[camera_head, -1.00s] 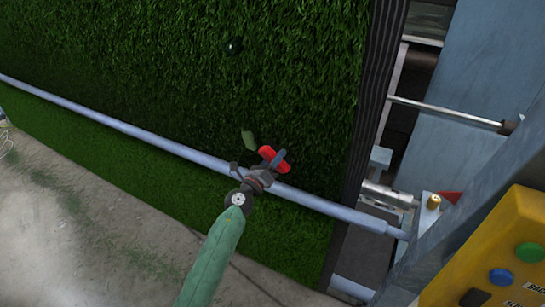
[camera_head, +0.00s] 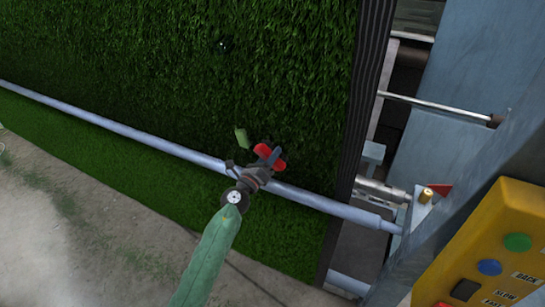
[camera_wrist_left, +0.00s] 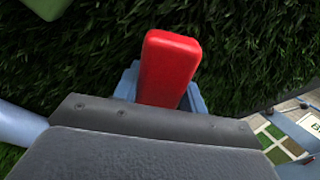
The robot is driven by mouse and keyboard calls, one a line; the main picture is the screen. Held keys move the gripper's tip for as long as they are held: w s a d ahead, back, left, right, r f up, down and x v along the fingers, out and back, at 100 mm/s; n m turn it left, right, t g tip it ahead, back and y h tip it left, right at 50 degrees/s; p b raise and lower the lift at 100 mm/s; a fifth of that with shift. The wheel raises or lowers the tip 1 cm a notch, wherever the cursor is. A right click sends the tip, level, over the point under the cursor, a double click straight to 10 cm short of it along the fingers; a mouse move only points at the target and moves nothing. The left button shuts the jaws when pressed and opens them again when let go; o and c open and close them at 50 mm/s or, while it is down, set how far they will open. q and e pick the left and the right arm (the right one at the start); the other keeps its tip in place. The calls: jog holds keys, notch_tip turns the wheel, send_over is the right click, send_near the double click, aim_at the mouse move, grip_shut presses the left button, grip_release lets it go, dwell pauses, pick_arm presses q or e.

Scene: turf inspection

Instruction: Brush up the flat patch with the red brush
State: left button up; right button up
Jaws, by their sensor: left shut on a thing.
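The red brush (camera_head: 270,157) is held by my left gripper (camera_head: 264,164) above the turf, close to the pale metal bar. In the left wrist view the red brush (camera_wrist_left: 168,68) sticks out between the blue-grey fingers (camera_wrist_left: 165,95); its bristles are hidden. The green turf (camera_head: 140,60) fills the upper left of the head view. It lies under the brush in the wrist view (camera_wrist_left: 80,65). A darker band of turf runs near the gripper; I cannot tell for sure whether it is the flat patch. My right gripper is in neither view.
The pale metal bar (camera_head: 130,131) crosses the turf just by my gripper. A small green piece (camera_head: 241,138) shows beside the brush, and a small dark round thing (camera_head: 222,46) farther up. The yellow button panel (camera_head: 490,250) and grey frame stand at the right.

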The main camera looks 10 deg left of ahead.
aim_at(251, 139)
pick_arm(q)
jog(key=shift+w+a+r, duration=0.1)
jog(key=shift+w+a, duration=0.1)
jog(key=shift+a, duration=0.35)
jog(key=shift+w+a+r, duration=0.1)
jog(key=shift+w+a, duration=0.1)
jog(key=shift+a, duration=0.3)
jog(key=shift+w+a+f, duration=0.25)
jog(key=shift+a, duration=0.3)
jog(key=shift+a+b, duration=0.1)
jog(key=shift+b, duration=0.2)
jog(key=shift+w+a+r, duration=0.2)
jog(key=shift+w+a, duration=0.1)
jog(key=shift+a, duration=0.4)
jog(key=shift+a, duration=0.1)
jog(key=shift+w+a+f+b, duration=0.1)
jog(key=shift+w+a+b, duration=0.1)
jog(key=shift+a, duration=0.3)
jog(key=shift+w+a+f+b, duration=0.1)
jog(key=shift+w+a+b, duration=0.1)
jog(key=shift+a, duration=0.3)
jog(key=shift+a, duration=0.1)
jog(key=shift+w+a+r, duration=0.15)
jog(key=shift+a, duration=0.25)
jog(key=shift+w+a+r, duration=0.15)
jog(key=shift+a, duration=0.2)
